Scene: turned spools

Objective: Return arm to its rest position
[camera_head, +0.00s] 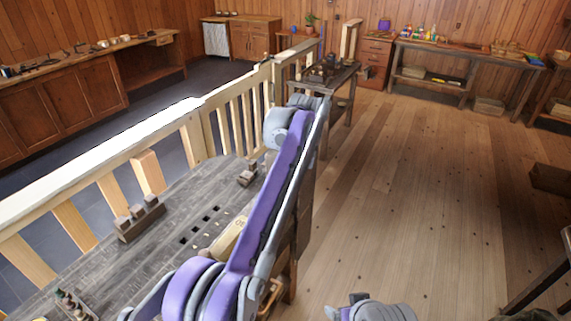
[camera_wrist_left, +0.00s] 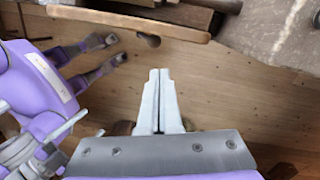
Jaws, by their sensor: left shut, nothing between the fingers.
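My left arm (camera_head: 270,190), purple and grey, rises from the bottom of the head view to a bent joint beside the wooden railing. It crosses in front of the workbench's right part. Its gripper cannot be made out in the head view. In the left wrist view, my left gripper (camera_wrist_left: 158,101) shows pale fingers pressed together with nothing between them, over the wood floor.
The grey workbench (camera_head: 175,215) stands at left, with a wooden block holder (camera_head: 140,219) and square holes. The pale railing (camera_head: 100,165) runs behind it. A small dark table (camera_head: 332,85) stands beyond my arm. Plank floor (camera_head: 420,180) at right is mostly clear.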

